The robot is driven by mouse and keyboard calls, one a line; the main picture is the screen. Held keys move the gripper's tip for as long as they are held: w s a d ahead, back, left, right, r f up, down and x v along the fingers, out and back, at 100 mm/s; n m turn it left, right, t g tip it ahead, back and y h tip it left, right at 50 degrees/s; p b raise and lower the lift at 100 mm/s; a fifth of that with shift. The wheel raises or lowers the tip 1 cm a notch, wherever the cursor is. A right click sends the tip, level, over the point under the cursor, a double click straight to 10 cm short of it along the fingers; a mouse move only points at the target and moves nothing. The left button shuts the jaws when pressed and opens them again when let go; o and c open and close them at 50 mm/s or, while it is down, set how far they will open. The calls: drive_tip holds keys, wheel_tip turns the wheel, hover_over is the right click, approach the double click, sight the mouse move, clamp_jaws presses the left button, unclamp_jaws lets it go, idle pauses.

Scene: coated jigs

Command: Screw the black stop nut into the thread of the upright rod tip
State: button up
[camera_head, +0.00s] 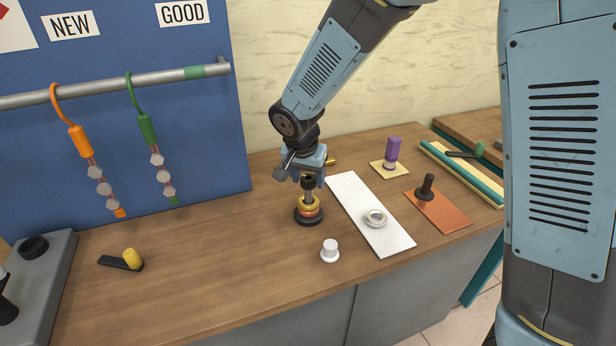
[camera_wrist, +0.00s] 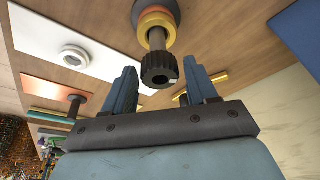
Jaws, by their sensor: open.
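The black stop nut (camera_wrist: 158,69) sits at the tip of the upright rod (camera_wrist: 157,40); it is ribbed, with a hole in its end. I cannot tell how far it is threaded on. In the head view the nut (camera_head: 308,181) tops the rod (camera_head: 309,196), which rises through yellow and orange rings (camera_head: 309,207) on a black round base (camera_head: 308,219). My gripper (camera_head: 308,178) is over the rod, pointing down. In the wrist view my gripper (camera_wrist: 161,80) is open, one finger on either side of the nut, with narrow gaps showing.
A white panel (camera_head: 360,205) with a pale ring (camera_head: 375,218) lies right of the rod. A white knob (camera_head: 330,250) stands in front. An orange plate (camera_head: 450,216) with a black peg and a purple-topped piece (camera_head: 392,152) are farther right.

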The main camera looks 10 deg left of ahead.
drive_tip(key=shift+n+y, duration=0.3)
drive_tip(key=shift+n, duration=0.5)
drive_tip(key=shift+n, duration=0.8)
drive_tip(key=shift+d+n+y, duration=0.1)
drive_tip(key=shift+n+y, duration=0.2)
drive_tip(key=shift+n, duration=0.6)
drive_tip(key=shift+n+y, duration=0.4)
drive_tip(key=shift+n, duration=0.5)
